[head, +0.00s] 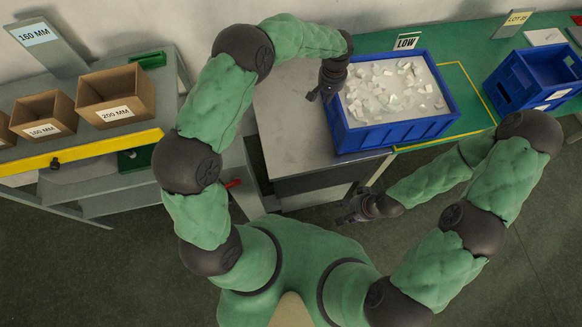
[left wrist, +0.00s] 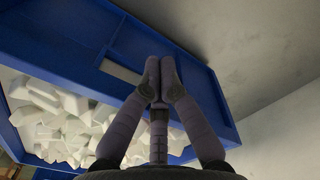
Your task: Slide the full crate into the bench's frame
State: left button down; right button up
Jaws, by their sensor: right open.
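The full crate (head: 395,134) is blue and filled with loose white pieces. In the head view it straddles the grey tabletop and the green bench top (head: 480,52), covering part of the yellow outlined frame (head: 477,92). The outline's right side is clear of it. My left gripper (head: 322,92) is at the crate's left wall. In the left wrist view its fingertips (left wrist: 160,75) are together, in front of the blue wall (left wrist: 195,75); whether they touch it I cannot tell. My right gripper (head: 352,212) is open and empty, low in front of the grey table.
The grey tabletop (head: 290,125) is bare left of the crate. Another blue crate (head: 535,78) stands to the right on the green bench. Cardboard boxes (head: 115,96) sit on a bench at left.

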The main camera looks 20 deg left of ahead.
aim_at(381, 85)
pick_arm(q)
jog(key=shift+w+d+f, duration=0.1)
jog(key=shift+w+d, duration=0.4)
jog(key=shift+d, duration=0.4)
jog(key=shift+w+d, duration=0.5)
jog(key=shift+d, duration=0.4)
jog(key=shift+w+d+b, duration=0.1)
jog(key=shift+w+d, duration=0.55)
jog(key=shift+d, duration=0.35)
jog(key=shift+w+d+b, duration=0.15)
jog(key=shift+w+d, duration=0.55)
jog(key=shift+d, duration=0.35)
jog(key=shift+w+d+b, duration=0.1)
jog(key=shift+w+d, duration=0.55)
jog(key=shift+d, duration=0.35)
jog(key=shift+w+d, duration=0.6)
jog(key=shift+d, duration=0.35)
jog(key=shift+w+d, duration=0.55)
jog(key=shift+d, duration=0.45)
jog(key=shift+w+d, duration=0.6)
jog(key=shift+d, duration=0.35)
